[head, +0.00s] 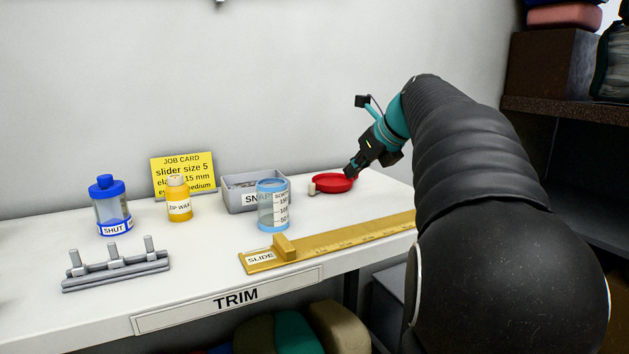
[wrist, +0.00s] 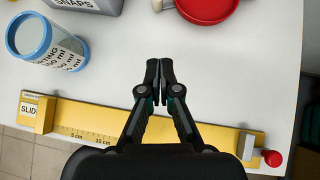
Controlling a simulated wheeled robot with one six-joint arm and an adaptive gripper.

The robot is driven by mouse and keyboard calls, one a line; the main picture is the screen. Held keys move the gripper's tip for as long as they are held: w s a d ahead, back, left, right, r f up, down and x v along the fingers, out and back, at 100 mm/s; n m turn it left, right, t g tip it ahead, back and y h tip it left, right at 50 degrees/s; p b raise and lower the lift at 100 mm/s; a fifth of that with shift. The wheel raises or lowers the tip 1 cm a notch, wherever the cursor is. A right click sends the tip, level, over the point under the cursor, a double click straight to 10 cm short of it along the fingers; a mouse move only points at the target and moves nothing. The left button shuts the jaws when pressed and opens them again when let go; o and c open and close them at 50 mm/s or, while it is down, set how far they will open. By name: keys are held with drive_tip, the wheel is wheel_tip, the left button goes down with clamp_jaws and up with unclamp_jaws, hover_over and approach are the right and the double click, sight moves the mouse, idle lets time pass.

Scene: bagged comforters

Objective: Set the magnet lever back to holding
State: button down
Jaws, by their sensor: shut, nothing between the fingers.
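A round red dish (head: 332,184) sits on the white bench near its right end, and its near part shows at the top of the wrist view (wrist: 208,8). A small pale lever (head: 312,188) stands at the dish's left edge; only its end shows at the top edge of the wrist view (wrist: 165,4). Whether the lever is set to holding cannot be read. My gripper (head: 350,172) is shut and empty. In the wrist view its fingertips (wrist: 159,66) are apart from the dish and lever, over bare bench in the picture.
A yellow slide rule (head: 350,236) lies along the front edge, its right end having a red knob (wrist: 272,158). A blue-rimmed clear cup (head: 272,206) and grey SNAPS box (head: 240,200) stand left of the dish. Bottles, a yellow job card and a grey rack are farther left.

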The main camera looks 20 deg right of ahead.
sight(314, 192)
drive_tip(key=b+x, duration=0.1)
drive_tip(key=x, duration=0.9)
drive_tip(key=shift+s+a, duration=0.1)
drive_tip(key=shift+w+a, duration=0.25)
drive_tip(key=shift+w, duration=0.9)
drive_tip(key=shift+w+a, duration=0.2)
drive_tip(key=shift+w, duration=0.6)
drive_tip(key=shift+r, duration=0.1)
